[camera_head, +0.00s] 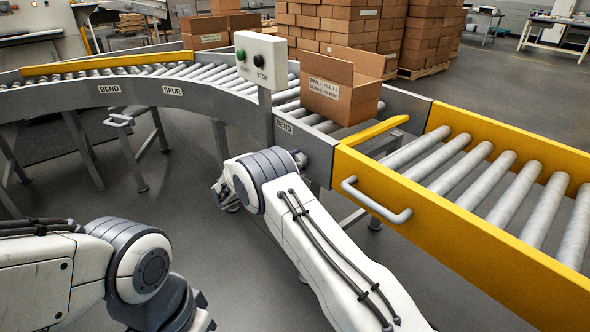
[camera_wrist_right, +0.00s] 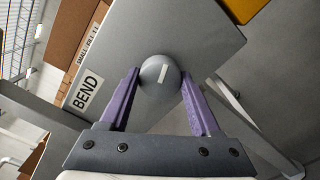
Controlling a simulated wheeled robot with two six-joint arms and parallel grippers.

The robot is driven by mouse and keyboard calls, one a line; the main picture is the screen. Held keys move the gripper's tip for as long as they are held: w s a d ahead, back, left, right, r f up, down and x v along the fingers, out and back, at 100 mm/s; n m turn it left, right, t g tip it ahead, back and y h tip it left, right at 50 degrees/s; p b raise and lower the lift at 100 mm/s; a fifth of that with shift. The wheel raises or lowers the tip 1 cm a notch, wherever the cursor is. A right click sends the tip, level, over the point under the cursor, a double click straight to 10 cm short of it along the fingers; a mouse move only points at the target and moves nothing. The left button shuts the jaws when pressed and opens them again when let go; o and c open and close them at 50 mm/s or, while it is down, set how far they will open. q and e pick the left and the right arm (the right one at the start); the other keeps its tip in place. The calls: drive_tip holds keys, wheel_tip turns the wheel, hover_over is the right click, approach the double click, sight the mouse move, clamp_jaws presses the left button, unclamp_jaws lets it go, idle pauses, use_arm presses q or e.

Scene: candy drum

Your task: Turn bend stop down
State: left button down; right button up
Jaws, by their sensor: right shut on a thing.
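A round grey knob (camera_wrist_right: 160,77) with a white mark sits on the grey conveyor side beside a BEND label (camera_wrist_right: 87,96) in the right wrist view. My right gripper (camera_wrist_right: 160,85) has its two purple fingers on either side of the knob and is shut on it. In the head view the right gripper (camera_head: 298,158) is at the conveyor side, just below the BEND label (camera_head: 284,126), and mostly hidden by my arm. A yellow bar (camera_head: 375,132) lies at the conveyor beside an open carton (camera_head: 340,88).
A yellow-sided roller section (camera_head: 450,220) with a grey handle (camera_head: 376,202) is at the right. A post with a button box (camera_head: 262,62) rises behind my right arm. Other BEND and SPUR (camera_head: 172,91) labels are on the left conveyor side. Stacked cartons stand behind.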

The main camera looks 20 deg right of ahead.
drive_tip(key=shift+a+m+b, duration=0.1)
drive_tip(key=shift+m+b, duration=1.5)
drive_tip(key=shift+m, duration=0.6)
drive_tip(key=o, duration=1.4)
drive_tip(key=p+v, duration=0.2)
drive_tip(key=v, duration=0.8)
drive_tip(key=shift+a, duration=0.2)
drive_tip(key=s+a+r+g+y, duration=0.1)
drive_tip(key=s+a+g+y, duration=0.15)
drive_tip(key=s+y, duration=0.75)
drive_tip(key=s+a+n+g+y, duration=0.15)
drive_tip(key=s+a, duration=0.25)
drive_tip(key=s, duration=1.4)
drive_tip(key=s+a+r+m+g+y, duration=0.1)
drive_tip(key=s+a+g+y, duration=0.15)
drive_tip(key=s+y, duration=0.85)
drive_tip(key=s+r+h+p, duration=0.1)
drive_tip(key=r+p, duration=1)
drive_tip(key=s+r+h+p, duration=0.1)
drive_tip(key=r+h+p, duration=0.1)
drive_tip(key=r+p, duration=0.9)
drive_tip(key=s+r+h+p, duration=0.1)
drive_tip(key=r+p, duration=1.1)
drive_tip(key=shift+s+a+h, duration=0.1)
drive_tip(key=shift+a+h, duration=0.15)
drive_tip(key=shift+a, duration=0.1)
